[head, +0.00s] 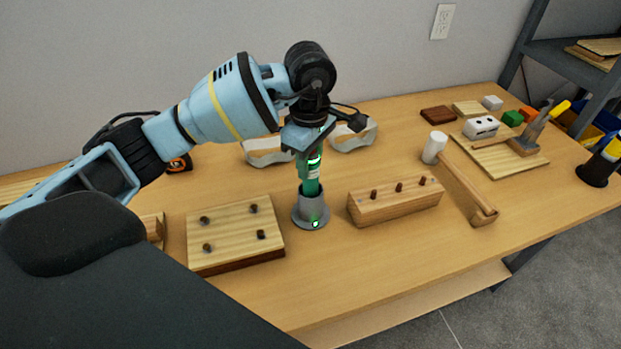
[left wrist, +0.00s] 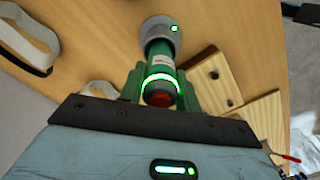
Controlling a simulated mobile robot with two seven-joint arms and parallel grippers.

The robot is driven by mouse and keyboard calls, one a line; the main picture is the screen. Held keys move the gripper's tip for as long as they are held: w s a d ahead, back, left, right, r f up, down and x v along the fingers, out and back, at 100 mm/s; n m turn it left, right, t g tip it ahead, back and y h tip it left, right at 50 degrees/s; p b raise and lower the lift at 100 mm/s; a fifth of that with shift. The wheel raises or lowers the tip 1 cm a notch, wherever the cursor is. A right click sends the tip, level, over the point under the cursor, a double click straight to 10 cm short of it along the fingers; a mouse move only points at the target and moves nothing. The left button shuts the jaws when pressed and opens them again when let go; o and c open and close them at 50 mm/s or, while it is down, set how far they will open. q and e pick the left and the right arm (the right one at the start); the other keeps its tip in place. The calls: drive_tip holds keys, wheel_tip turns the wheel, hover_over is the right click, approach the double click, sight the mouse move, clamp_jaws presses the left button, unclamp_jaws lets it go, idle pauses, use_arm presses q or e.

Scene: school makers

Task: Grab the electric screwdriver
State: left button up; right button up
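The electric screwdriver (head: 311,187) is green and stands upright, tip down, in a grey round stand (head: 311,213) on the table. My left gripper (head: 309,158) is above it, pointing down, with its fingers around the upper body. In the left wrist view the screwdriver (left wrist: 160,68) with its red end lies between the two green fingers of my left gripper (left wrist: 160,86). The fingers are close to its sides; I cannot tell whether they touch it. The grey stand (left wrist: 158,28) is beyond. My right gripper is not in view.
A wooden board with pegs (head: 234,233) is left of the stand, a wooden block with pegs (head: 396,199) right of it. White-strapped goggles (head: 353,135) lie behind. The table's front strip is clear.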

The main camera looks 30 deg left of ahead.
use_arm(q)
clamp_jaws()
drive_tip(key=shift+r, duration=0.1)
